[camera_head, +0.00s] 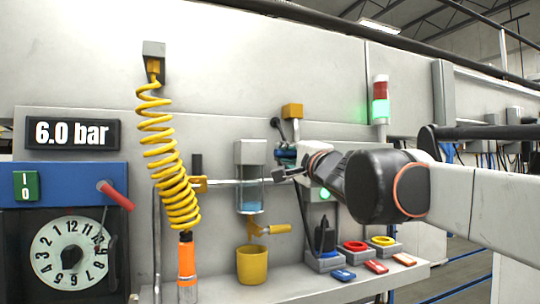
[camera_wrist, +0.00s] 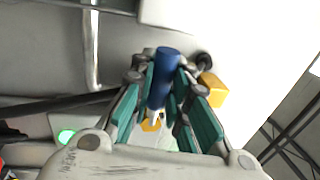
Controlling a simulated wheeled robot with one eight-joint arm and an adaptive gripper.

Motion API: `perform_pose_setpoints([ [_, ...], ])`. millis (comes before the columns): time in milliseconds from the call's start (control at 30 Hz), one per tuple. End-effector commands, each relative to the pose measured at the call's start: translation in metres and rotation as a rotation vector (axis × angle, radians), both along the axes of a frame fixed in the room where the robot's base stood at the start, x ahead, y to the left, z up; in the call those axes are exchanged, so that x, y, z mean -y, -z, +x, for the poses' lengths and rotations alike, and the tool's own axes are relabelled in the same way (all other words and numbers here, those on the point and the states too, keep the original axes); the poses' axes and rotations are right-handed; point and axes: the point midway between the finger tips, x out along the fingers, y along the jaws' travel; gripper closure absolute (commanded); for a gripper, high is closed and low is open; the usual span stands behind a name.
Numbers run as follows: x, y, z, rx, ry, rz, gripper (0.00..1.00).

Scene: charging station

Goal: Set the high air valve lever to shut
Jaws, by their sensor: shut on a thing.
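My gripper (camera_head: 298,160) reaches in from the right in the head view, close to the wall panel. In the wrist view, my gripper (camera_wrist: 163,88) has its teal finger pads on both sides of a blue lever handle (camera_wrist: 168,62) and is shut on it. The handle's shaft runs down between the pads to a small yellow fitting (camera_wrist: 151,126). In the head view only a bit of blue (camera_head: 284,153) shows at the fingers, so the lever's angle is hard to tell there.
A yellow block (camera_head: 292,111) with a dark part beside it sits just above my gripper; it also shows in the wrist view (camera_wrist: 213,90). A clear-bowled filter (camera_head: 250,190) and a coiled yellow hose (camera_head: 165,150) are to the left. A shelf (camera_head: 300,290) with sockets and coloured tags lies below.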

Motion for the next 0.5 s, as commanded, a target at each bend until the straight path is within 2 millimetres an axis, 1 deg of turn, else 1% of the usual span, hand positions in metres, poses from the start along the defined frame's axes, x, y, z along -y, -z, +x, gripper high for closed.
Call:
perform_pose_setpoints([
  [267, 0.0007, 0.0013, 0.0000, -0.002, 0.001, 0.003, 1.00],
  [300, 0.0007, 0.0013, 0.0000, -0.002, 0.001, 0.003, 0.75],
  [367, 0.0006, 0.0012, 0.0000, -0.002, 0.002, 0.002, 0.63],
  [500, 0.0004, 0.0006, 0.0000, -0.001, 0.001, 0.001, 0.63],
])
